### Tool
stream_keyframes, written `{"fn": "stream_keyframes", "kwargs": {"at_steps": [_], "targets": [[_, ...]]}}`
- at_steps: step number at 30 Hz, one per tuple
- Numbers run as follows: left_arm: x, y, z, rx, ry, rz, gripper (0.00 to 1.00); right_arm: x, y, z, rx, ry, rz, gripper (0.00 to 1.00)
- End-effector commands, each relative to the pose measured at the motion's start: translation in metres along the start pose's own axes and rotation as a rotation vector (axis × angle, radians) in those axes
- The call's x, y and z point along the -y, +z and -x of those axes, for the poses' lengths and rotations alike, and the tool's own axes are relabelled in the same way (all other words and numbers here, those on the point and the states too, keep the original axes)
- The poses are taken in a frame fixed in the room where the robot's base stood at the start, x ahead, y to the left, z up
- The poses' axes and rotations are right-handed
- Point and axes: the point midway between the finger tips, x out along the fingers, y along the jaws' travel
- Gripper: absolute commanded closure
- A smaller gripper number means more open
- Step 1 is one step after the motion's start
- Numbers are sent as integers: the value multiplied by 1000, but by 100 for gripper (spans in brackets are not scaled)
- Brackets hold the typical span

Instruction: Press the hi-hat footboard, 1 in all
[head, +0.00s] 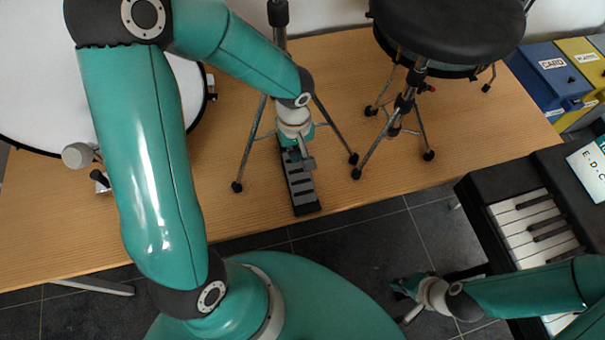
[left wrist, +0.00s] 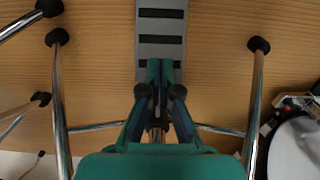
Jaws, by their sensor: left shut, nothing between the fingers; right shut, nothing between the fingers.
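The hi-hat footboard (head: 303,190) is a dark plate with lighter bars, lying on the wooden table between the legs of the hi-hat stand (head: 247,145). In the left wrist view the footboard (left wrist: 161,30) shows as a grey plate with black slots. My left gripper (head: 305,163) is shut and empty, over the rear part of the footboard. In the left wrist view its closed fingertips (left wrist: 160,70) overlap the plate; I cannot tell whether they touch it. My right gripper (head: 402,300) is shut and empty, low beside the keyboard and away from the footboard.
A black stool (head: 450,28) on metal legs stands right of the hi-hat stand. A white drum (head: 40,100) is at the left, partly behind my arm. A keyboard (head: 530,225) is at the right, with labelled bins (head: 550,75) behind. The table (head: 350,195) is clear around the footboard's front.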

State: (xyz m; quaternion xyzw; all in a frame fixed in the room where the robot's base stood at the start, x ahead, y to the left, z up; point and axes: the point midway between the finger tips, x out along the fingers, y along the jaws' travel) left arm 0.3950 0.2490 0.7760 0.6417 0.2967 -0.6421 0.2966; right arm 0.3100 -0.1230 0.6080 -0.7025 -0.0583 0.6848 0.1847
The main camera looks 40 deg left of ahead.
Motion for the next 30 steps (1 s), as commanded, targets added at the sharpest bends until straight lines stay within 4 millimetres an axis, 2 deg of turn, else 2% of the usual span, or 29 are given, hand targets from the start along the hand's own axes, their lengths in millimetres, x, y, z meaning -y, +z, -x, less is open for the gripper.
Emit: {"fn": "stream_keyframes", "kwargs": {"at_steps": [18, 26, 30], "targets": [[0, 1, -47, 1, -1, -1, 100, -18, 0, -49, 0, 0, 0, 100], [0, 1, -38, 3, -3, -1, 100, -15, 0, -40, 0, 0, 0, 100], [0, 1, -25, 3, -3, -1, 100, -12, 0, -33, 0, 0, 0, 100]]}}
